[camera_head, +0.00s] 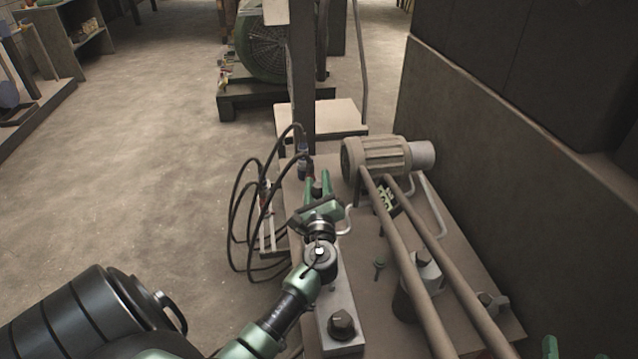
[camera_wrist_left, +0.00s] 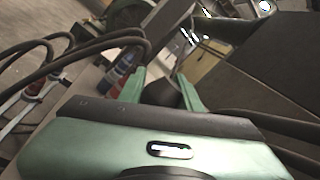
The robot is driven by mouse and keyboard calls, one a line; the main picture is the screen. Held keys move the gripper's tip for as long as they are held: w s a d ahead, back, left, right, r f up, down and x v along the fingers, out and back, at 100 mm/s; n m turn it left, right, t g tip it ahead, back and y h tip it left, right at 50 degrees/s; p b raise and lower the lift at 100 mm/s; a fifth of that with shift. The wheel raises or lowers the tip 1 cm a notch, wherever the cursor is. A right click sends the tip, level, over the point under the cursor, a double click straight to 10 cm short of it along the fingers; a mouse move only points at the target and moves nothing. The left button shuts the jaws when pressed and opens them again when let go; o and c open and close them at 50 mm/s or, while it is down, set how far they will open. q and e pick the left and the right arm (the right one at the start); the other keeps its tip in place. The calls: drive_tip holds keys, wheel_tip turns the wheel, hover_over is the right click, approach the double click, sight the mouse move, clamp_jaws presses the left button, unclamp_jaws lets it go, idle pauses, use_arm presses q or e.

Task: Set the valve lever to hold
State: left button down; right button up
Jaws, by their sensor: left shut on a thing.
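My left gripper (camera_head: 317,184) is over the far left part of the machine's bench. Its two green fingers are shut on a dark, rounded piece (camera_head: 316,188), which looks like the valve lever's grip. In the left wrist view, the dark piece (camera_wrist_left: 160,92) sits between the fingers (camera_wrist_left: 164,92). The gripper body and wrist hide most of the lever, and its set position cannot be made out. Two green tips at the bottom right of the head view look like part of my right gripper (camera_head: 575,352); the rest is out of frame.
Black hoses (camera_head: 240,215) loop left of the bench (camera_head: 372,285). Red and blue fittings (camera_wrist_left: 122,68) stand close beside the left fingers. A motor (camera_head: 378,158) and two long pipes (camera_head: 425,280) lie to the right. A dark wall (camera_head: 500,150) bounds the right side. The left floor is open.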

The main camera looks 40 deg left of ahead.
sight(319, 197)
use_arm(q)
drive_tip(key=c, duration=1)
unclamp_jaws()
drive_tip(key=shift+s+d+f, duration=0.1)
drive_tip(key=shift+s+d, duration=0.3)
drive_tip(key=v, duration=0.6)
drive_tip(key=shift+s+d+p, duration=0.25)
drive_tip(key=shift+s+p, duration=0.05)
drive_tip(key=shift+p, duration=0.1)
use_arm(e)
drive_tip(key=f, duration=0.1)
drive_tip(key=f+g, duration=0.1)
drive_tip(key=s+f+g, duration=0.1)
drive_tip(key=shift+d+f+h, duration=0.3)
drive_tip(key=shift+d+h, duration=0.1)
use_arm(q)
drive_tip(key=shift+f, duration=0.1)
use_arm(e)
drive_tip(key=shift+s, duration=0.1)
